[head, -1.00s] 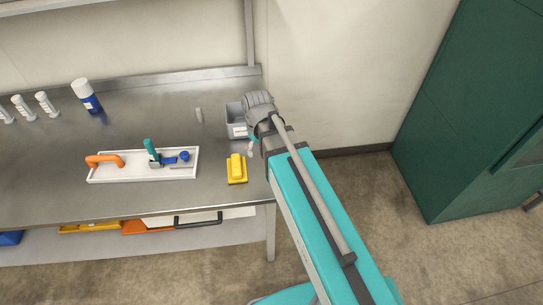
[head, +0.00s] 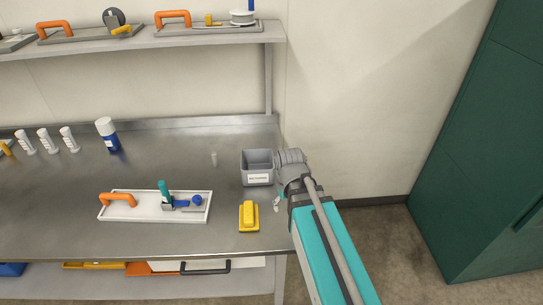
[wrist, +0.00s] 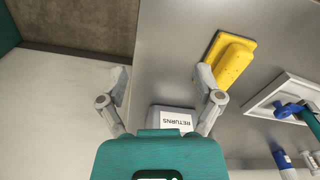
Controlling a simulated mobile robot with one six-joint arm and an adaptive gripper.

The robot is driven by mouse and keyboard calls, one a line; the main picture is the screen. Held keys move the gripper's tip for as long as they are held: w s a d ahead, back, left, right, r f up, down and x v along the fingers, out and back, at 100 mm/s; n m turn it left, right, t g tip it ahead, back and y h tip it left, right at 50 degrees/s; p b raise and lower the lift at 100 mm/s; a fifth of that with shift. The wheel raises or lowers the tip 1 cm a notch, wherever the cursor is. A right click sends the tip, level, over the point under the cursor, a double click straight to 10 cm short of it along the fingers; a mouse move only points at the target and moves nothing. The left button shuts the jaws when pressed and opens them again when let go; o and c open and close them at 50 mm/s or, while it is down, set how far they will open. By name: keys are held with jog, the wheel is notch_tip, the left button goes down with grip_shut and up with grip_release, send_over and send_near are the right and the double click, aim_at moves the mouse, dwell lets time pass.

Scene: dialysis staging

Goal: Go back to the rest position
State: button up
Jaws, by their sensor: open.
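My gripper (head: 277,201) is above the right end of the steel bench, just in front of the grey returns bin (head: 257,167). In the wrist view my gripper (wrist: 163,84) has its two fingers spread wide with nothing between them. The bin's labelled front (wrist: 174,119) shows just beyond my gripper's body. A yellow block on a yellow base (head: 249,216) lies on the bench to the left of my gripper, apart from it. It also shows in the wrist view (wrist: 230,60), past one finger.
A white tray (head: 107,214) with an orange handle and a teal-handled tool lies mid-bench. A blue-and-white bottle (head: 107,134) and several white cylinders stand behind. A shelf (head: 140,40) with tools runs above. A green cabinet (head: 475,150) stands right; floor between is clear.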

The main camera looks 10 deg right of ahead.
jog(key=s+d+m, duration=0.2)
jog(key=shift+s+d, duration=0.25)
jog(key=shift+d, duration=0.1)
